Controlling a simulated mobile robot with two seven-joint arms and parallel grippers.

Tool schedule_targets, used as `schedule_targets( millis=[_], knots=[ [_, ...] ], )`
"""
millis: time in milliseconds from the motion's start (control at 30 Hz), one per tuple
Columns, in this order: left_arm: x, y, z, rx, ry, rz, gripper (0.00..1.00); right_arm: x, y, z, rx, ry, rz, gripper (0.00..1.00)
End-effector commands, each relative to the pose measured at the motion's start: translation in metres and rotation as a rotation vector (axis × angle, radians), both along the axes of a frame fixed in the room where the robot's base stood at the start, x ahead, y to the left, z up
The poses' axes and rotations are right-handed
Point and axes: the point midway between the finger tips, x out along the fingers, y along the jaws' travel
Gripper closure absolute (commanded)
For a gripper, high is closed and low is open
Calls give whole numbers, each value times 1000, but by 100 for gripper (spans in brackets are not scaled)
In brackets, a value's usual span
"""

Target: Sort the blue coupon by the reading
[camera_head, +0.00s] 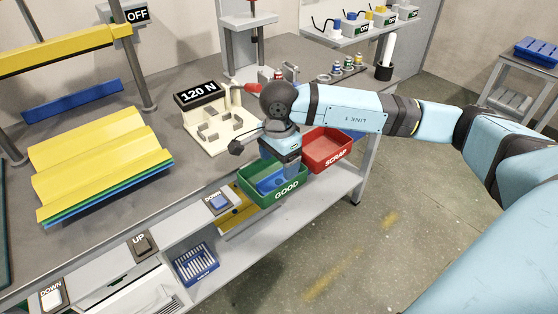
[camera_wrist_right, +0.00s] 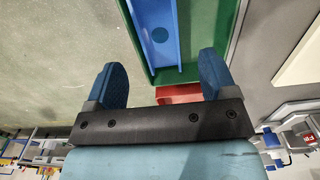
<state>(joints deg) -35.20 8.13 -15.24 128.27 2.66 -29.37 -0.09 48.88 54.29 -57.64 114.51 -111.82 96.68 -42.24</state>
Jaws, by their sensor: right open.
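The blue coupon (camera_head: 268,186) lies inside the green GOOD bin (camera_head: 277,198) at the front edge of the bench. In the right wrist view the coupon (camera_wrist_right: 160,38) is a blue channel with a darker round spot, resting against the green bin floor (camera_wrist_right: 205,40). My right gripper (camera_head: 279,172) is over the GOOD bin, pointing down; the wrist view shows its two blue fingers (camera_wrist_right: 162,78) spread apart with nothing between them. The tester (camera_head: 215,125) has a display (camera_head: 198,93) reading 120 N. My left gripper is out of view.
The red SCRAP bin (camera_head: 328,150) stands right beside the GOOD bin and is partly hidden by my arm. Yellow corrugated sheets (camera_head: 95,160) lie stacked at left. UP and DOWN buttons (camera_head: 145,245) line the front edge. A blue rack (camera_head: 195,262) sits on the lower shelf.

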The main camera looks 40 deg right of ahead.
Motion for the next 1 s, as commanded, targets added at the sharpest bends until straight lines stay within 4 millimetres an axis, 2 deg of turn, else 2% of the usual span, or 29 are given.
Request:
schedule_targets(
  millis=[167, 400, 600, 767, 1000],
  knots=[
    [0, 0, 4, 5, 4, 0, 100, 1, 0, 31, 0, -4, 0, 22],
    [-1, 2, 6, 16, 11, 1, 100, 1, 0, 87, 0, -5, 1, 22],
    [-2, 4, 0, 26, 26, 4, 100, 0, 0, 120, 0, -2, -1, 22],
    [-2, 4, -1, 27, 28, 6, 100, 0, 0, 133, 0, 0, -1, 22],
    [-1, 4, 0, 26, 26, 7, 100, 0, 0, 134, 0, 0, 0, 22]
  ],
)
